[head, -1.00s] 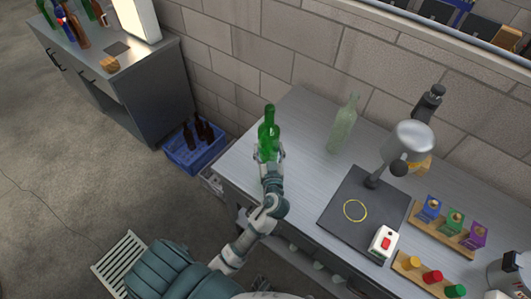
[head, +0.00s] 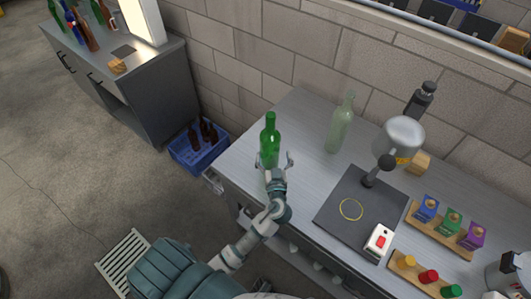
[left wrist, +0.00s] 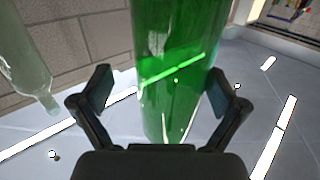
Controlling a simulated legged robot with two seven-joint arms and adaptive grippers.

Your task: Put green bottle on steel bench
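The green bottle (head: 270,142) stands upright on the left part of the steel bench (head: 292,118). My left gripper (head: 277,163) is open just in front of the bottle, on the near side. In the left wrist view, the green bottle (left wrist: 172,60) fills the middle beyond the open fingers of the left gripper (left wrist: 160,80). The left finger is clearly apart from it; I cannot tell whether the right finger touches it. The bottle's top is cut off in that view. My right gripper is not in view.
A pale clear bottle (head: 340,124) stands behind to the right. A blue crate (head: 199,156) of brown bottles is on the floor, left of the bench.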

